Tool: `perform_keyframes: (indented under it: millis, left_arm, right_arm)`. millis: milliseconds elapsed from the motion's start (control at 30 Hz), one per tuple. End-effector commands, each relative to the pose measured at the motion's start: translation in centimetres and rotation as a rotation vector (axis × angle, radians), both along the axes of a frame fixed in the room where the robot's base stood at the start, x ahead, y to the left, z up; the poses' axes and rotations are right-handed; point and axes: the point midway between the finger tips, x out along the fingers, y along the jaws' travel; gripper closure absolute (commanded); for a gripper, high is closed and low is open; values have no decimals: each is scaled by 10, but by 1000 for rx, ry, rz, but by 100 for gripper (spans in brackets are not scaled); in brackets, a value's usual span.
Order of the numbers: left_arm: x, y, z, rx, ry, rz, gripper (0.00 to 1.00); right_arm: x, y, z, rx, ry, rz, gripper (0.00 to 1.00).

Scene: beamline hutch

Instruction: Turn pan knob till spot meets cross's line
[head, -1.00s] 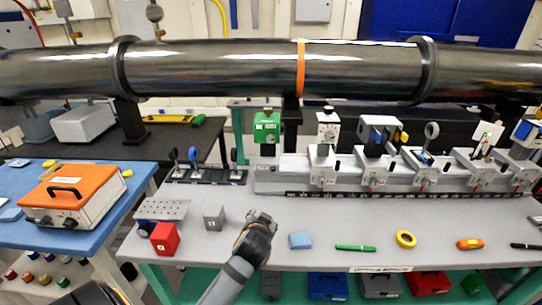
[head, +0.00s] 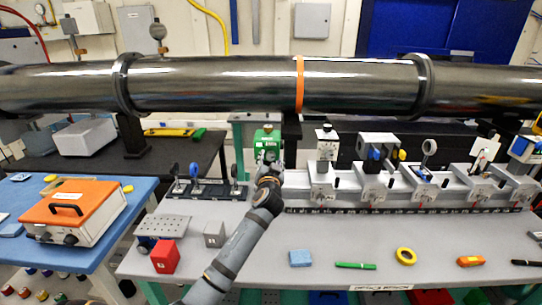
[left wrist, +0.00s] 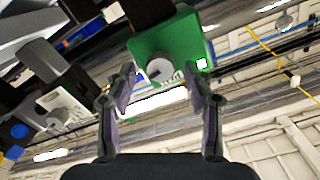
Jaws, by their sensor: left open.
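My left gripper (head: 268,163) is open and empty in front of a green box (head: 266,139) at the left end of the rail. In the left wrist view the open fingers (left wrist: 161,84) point at the green box (left wrist: 184,42), with its round grey knob (left wrist: 160,69) between and beyond them. A mount farther right on the rail carries a blue knob (head: 375,153) and a yellow knob (head: 402,155). I cannot tell which knob is the pan knob. A pale card (head: 484,152) stands near the right end. Spot and cross line are too small to make out.
A dark steel pipe (head: 210,84) with an orange band crosses above the bench. Several mounts stand along the rail (head: 420,203).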

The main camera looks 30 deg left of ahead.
Motion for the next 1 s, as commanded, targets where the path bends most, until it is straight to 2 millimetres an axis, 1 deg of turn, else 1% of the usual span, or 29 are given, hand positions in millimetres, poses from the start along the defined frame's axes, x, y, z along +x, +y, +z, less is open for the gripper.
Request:
perform_keyframes:
  millis: [33,133,433,800,833,933,1000]
  left_arm:
    - [5,3,1,0,0,1,47]
    - [12,8,1,-1,0,0,47]
    - [15,9,-1,-1,0,0,47]
    - [14,9,-1,-2,1,0,97]
    - [14,9,-1,-2,1,0,100]
    - [14,9,-1,18,13,0,100]
    - [14,9,-1,64,41,0,100]
  right_arm:
    - [0,0,3,0,0,0,47]
    - [0,0,4,0,0,0,47]
    - [0,1,3,1,0,-1,47]
    - [0,4,3,5,0,-1,47]
    - [0,4,3,5,0,-1,47]
    - [0,4,2,4,0,-2,47]
    - [0,4,2,4,0,-2,47]
